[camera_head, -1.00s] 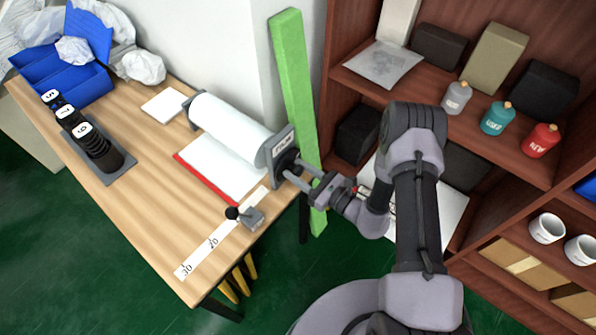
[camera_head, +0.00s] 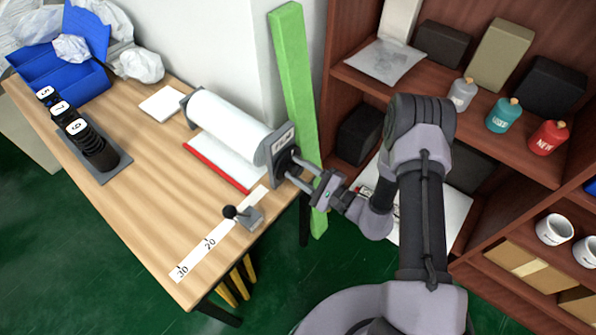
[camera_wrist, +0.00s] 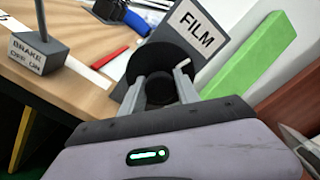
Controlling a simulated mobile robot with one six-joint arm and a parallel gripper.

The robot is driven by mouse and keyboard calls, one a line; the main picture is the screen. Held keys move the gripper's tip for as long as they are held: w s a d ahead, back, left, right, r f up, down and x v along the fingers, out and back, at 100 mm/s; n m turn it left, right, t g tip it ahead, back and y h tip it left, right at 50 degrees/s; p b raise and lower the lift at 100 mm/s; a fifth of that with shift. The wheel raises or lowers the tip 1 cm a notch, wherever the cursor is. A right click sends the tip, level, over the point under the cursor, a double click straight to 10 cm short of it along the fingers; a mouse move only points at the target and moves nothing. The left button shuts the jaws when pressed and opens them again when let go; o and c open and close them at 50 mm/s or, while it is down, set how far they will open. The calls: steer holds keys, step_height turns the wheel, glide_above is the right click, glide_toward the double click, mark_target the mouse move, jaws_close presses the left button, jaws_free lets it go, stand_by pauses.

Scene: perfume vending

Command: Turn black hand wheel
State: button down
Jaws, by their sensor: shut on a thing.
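The black hand wheel (camera_head: 284,162) sits on the end of the film roll holder, beside the plate marked FILM (camera_head: 283,140). In the wrist view the wheel (camera_wrist: 152,62) is a dark disc with a round black hub between my fingers and a small pale handle at its right. My gripper (camera_head: 296,168) reaches it from the right, over the table's right edge. In the wrist view my gripper (camera_wrist: 166,88) has both grey fingers shut on the hub. The fingers hide part of the wheel.
The white film roll (camera_head: 228,122) lies left of the wheel. A brake lever (camera_head: 244,215) stands near the table's front edge, by a numbered strip (camera_head: 208,245). A green post (camera_head: 297,90) stands close behind my gripper, and a shelf (camera_head: 440,85) is at right.

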steer(key=shift+n+b, duration=0.55)
steer(key=shift+n, duration=0.95)
steer(key=c, duration=0.9)
jaws_free()
steer(key=p+v, duration=0.4)
steer(key=v, duration=1.3)
steer(key=shift+s, duration=0.2)
